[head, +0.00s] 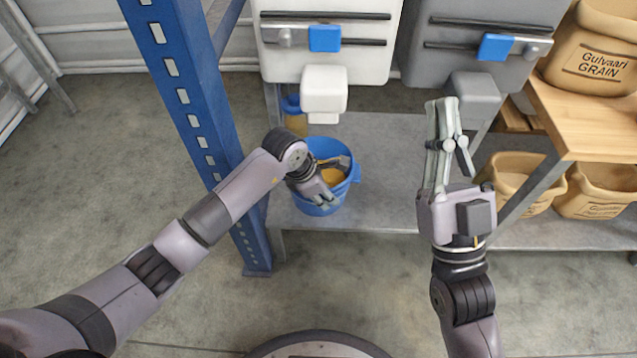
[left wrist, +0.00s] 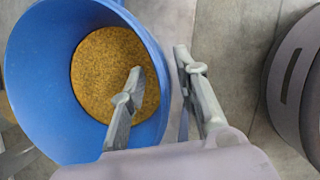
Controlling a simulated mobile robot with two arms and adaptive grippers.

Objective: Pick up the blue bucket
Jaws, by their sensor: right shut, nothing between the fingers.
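The blue bucket (head: 347,190) stands upright on the grey metal shelf (head: 385,190), below the white hopper. Yellow-brown grain lies in it and also shows in the left wrist view (left wrist: 105,70). My left gripper (head: 326,198) is at the bucket's near rim. In the left wrist view its fingers (left wrist: 162,85) are apart, one over the inside of the bucket (left wrist: 35,70) and the other outside the wall. I cannot tell whether either finger touches the wall. My right gripper (head: 447,120) is shut and empty, pointing up, right of the bucket and apart from it.
A white hopper (head: 325,55) and a grey hopper (head: 480,50) with blue sliders hang above the shelf. A blue upright post (head: 190,105) stands left of the bucket. Grain sacks (head: 595,50) and a wooden top (head: 590,120) are at the right. The shelf's middle is clear.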

